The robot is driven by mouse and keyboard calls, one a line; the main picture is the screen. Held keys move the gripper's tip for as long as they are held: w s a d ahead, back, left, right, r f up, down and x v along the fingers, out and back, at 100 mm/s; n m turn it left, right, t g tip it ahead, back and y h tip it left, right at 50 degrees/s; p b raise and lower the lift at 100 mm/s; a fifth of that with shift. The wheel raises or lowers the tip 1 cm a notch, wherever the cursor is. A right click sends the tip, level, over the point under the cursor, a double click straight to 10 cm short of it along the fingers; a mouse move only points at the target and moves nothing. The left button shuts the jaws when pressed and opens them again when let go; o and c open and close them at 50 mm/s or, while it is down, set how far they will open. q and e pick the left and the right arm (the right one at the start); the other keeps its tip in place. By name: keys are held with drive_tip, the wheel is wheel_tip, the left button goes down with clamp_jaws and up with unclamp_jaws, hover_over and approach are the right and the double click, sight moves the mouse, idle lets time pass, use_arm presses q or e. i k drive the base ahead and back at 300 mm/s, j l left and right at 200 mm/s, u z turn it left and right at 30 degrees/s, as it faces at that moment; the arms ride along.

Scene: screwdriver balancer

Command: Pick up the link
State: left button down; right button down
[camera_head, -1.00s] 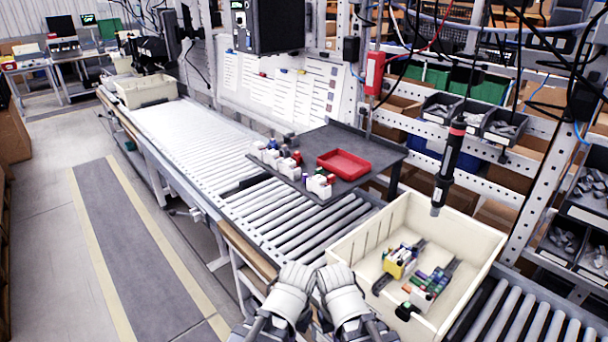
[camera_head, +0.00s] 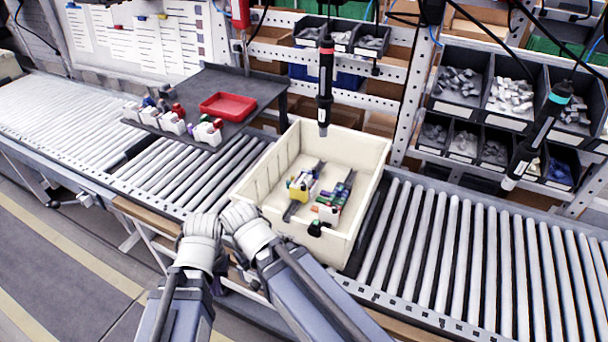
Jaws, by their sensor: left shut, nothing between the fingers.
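I cannot tell for sure which part is the link. In the head view a cream crate (camera_head: 352,183) holds two dark strip-like pieces with a yellow block (camera_head: 299,188) and small coloured parts on them. My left gripper (camera_head: 203,224) is shut and empty, in front of the crate's left side. My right gripper (camera_head: 238,216) is beside it, close to the crate's near left corner. Its finger gap is hidden, so I cannot tell whether it is open. Both are outside the crate.
Black bins (camera_head: 458,88) with small grey parts stand at the back right. Two screwdrivers hang down, one with a red band (camera_head: 325,82) above the crate, one with a teal band (camera_head: 540,130) at right. A red tray (camera_head: 228,105) is on a dark shelf. The right rollers (camera_head: 480,250) are clear.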

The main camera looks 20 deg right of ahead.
sight(205, 119)
drive_tip(key=i+j+z, duration=0.1)
drive_tip(key=z, duration=0.35)
drive_tip(key=i+j+z, duration=0.1)
drive_tip(key=j+z, duration=0.2)
drive_tip(key=z, duration=0.15)
drive_tip(key=i+j+z, duration=0.15)
drive_tip(key=j+z, duration=0.15)
drive_tip(key=j, duration=0.55)
drive_tip(key=j+z, duration=0.3)
drive_tip(key=j, duration=2.9)
drive_tip(key=i+z, duration=0.05)
drive_tip(key=i, duration=0.05)
